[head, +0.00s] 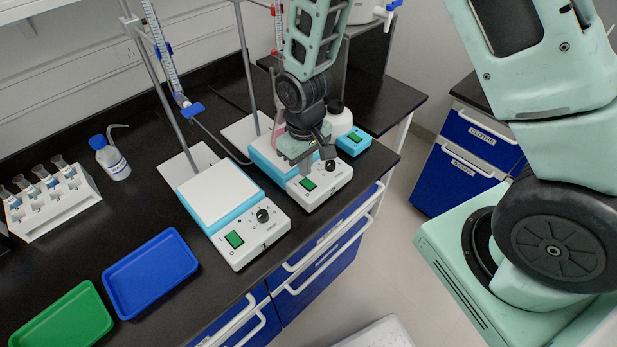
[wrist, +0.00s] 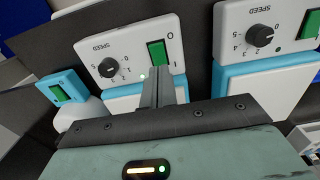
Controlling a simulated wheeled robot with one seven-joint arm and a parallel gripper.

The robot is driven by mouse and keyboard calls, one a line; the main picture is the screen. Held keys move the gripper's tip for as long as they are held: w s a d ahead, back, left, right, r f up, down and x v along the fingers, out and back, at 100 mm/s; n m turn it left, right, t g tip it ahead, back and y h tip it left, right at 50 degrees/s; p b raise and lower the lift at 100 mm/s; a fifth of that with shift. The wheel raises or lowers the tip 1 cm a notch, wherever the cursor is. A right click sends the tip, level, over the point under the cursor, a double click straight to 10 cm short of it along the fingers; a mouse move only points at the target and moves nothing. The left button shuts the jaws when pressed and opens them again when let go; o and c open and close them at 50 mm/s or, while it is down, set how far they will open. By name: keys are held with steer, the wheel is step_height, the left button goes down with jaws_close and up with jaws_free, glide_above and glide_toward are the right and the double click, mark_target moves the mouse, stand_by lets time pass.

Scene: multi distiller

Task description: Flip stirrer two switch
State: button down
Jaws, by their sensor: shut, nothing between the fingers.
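Two white and blue stirrers stand on the black bench: a nearer one (head: 220,192) and a farther one (head: 318,190). Each has a black speed knob and a green rocker switch. My gripper (head: 306,167) is over the farther stirrer's front panel, fingers together and empty. In the wrist view the fingertips (wrist: 162,75) are at or just beside the lower, "I" end of that stirrer's green switch (wrist: 157,52); contact is unclear. A small bright light (wrist: 143,76) glows beside it. The nearer stirrer's switch (wrist: 310,24) is at the right edge there.
A small blue device (head: 354,141) with a green switch stands just beyond the farther stirrer. Stand rods with burettes (head: 160,45) rise behind the stirrers. Blue (head: 150,272) and green (head: 65,325) trays, a wash bottle (head: 112,160) and a vial rack (head: 55,204) are at left.

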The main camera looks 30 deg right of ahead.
mark_target(305, 181)
step_height(305, 181, up, 4)
steer(key=p, duration=0.3)
steer(key=shift+r, duration=0.25)
stand_by(0.3)
steer(key=s+a+r+n+b, duration=0.2)
steer(key=s+r, duration=0.4)
steer(key=s, duration=0.4)
steer(key=s+a+r+n+b, duration=0.2)
steer(key=s+a+r+b, duration=0.1)
steer(key=s+r, duration=0.4)
steer(key=s+a, duration=0.1)
steer(key=s, duration=0.2)
steer(key=shift+a+r+y, duration=0.15)
steer(key=shift+r+y, duration=0.05)
steer(key=shift+y, duration=0.1)
